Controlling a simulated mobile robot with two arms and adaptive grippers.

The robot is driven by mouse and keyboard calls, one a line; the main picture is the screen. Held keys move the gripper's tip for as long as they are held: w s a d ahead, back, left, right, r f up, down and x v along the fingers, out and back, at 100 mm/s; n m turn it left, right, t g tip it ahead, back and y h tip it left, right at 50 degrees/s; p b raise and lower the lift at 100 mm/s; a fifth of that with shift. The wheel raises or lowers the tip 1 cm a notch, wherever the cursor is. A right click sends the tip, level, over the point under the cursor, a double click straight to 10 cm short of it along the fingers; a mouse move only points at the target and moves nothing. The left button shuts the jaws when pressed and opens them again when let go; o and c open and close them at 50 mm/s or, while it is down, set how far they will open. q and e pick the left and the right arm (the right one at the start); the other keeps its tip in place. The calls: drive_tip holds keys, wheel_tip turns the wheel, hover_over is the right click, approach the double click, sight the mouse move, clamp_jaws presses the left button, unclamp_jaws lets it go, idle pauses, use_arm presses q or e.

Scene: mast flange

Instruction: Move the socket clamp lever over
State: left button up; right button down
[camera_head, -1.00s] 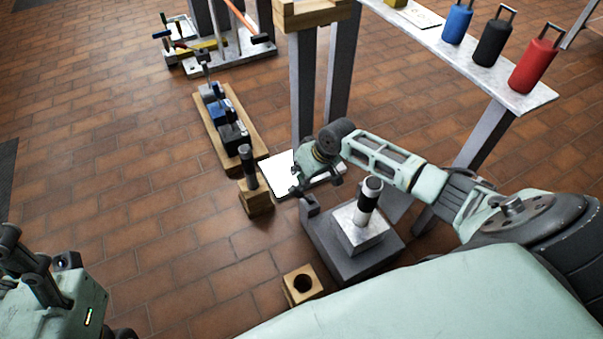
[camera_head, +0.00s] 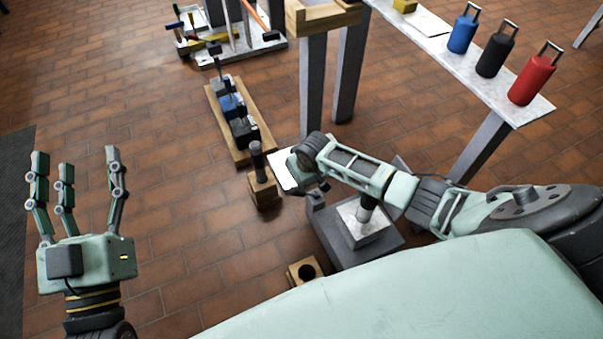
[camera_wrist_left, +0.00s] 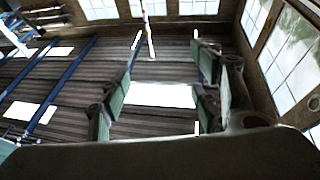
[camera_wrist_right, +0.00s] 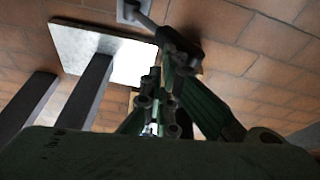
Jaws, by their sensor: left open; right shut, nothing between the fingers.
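A dark grey base (camera_head: 360,255) stands on the floor below my right arm. It carries a pale metal block (camera_head: 352,228) with a dark upright cylinder (camera_head: 364,212), partly hidden behind my right arm. A small grey upright piece (camera_head: 316,199) stands at the base's left corner; I cannot tell whether it is the clamp lever. My right gripper (camera_wrist_right: 165,95) is shut and empty; in the head view it is mostly hidden behind its wrist, just above that corner. My left gripper (camera_head: 80,165) is open and empty, fingers pointing up, far left of the base.
A wooden block with a dark post (camera_head: 263,190) and a holed wooden block (camera_head: 304,272) stand left of the base. A white plate (camera_head: 285,172) lies behind my right wrist. A table (camera_head: 430,50) bears coloured canisters.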

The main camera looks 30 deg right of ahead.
use_arm(q)
wheel_tip(320, 180, down, 10)
drive_tip(key=a+g+y+p, duration=0.1)
drive_tip(key=g, duration=0.4)
drive_tip(key=shift+w+y+p, duration=0.25)
drive_tip(key=shift+y+p, duration=0.1)
drive_tip(key=shift+y, duration=0.05)
use_arm(e)
drive_tip(key=shift+a+f+h, duration=0.35)
drive_tip(key=shift+a+f, duration=0.05)
drive_tip(key=shift+a, duration=0.25)
drive_tip(key=shift+a+f+h, duration=0.35)
drive_tip(key=shift+a+f, duration=0.05)
drive_tip(key=shift+a, duration=0.2)
use_arm(q)
drive_tip(key=shift+a, duration=0.1)
drive_tip(key=shift+g, duration=0.3)
use_arm(e)
drive_tip(key=shift+r, duration=0.1)
